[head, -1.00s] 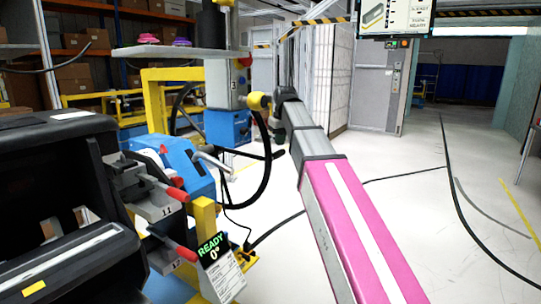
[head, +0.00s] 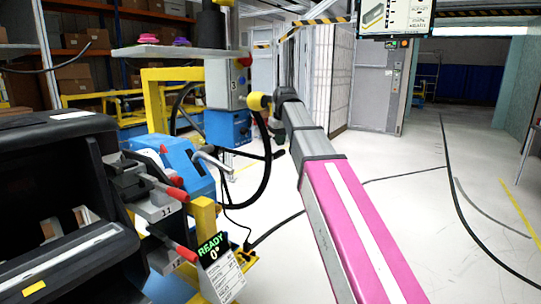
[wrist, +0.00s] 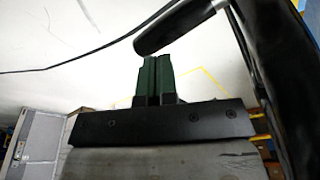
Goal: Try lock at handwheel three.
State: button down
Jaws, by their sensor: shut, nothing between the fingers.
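The black handwheel (head: 266,172) stands left of my arm in the head view, below a grey box (head: 228,88) marked 3. A yellow round part (head: 258,101) sits at the wheel's upper end. My gripper (wrist: 154,58) shows two dark green fingers pressed together with nothing between them. In the wrist view, a black rounded handle (wrist: 172,28) lies just beyond the fingertips. I cannot tell whether they touch. A thick black curved bar (wrist: 275,75), seemingly the wheel rim, passes close on the right. No separate lock part can be made out.
A blue unit (head: 180,165) with red-tipped levers (head: 177,194) and a "READY 0°" display (head: 211,248) stand left of the wheel. A black dashboard module (head: 60,200) fills the lower left. Cables cross the pale floor (head: 400,220), otherwise open at right.

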jog(key=shift+f, duration=1.1)
dwell(0.6)
jog(key=shift+r, duration=0.1)
notch_tip(320, 180, up, 8)
dwell(1.0)
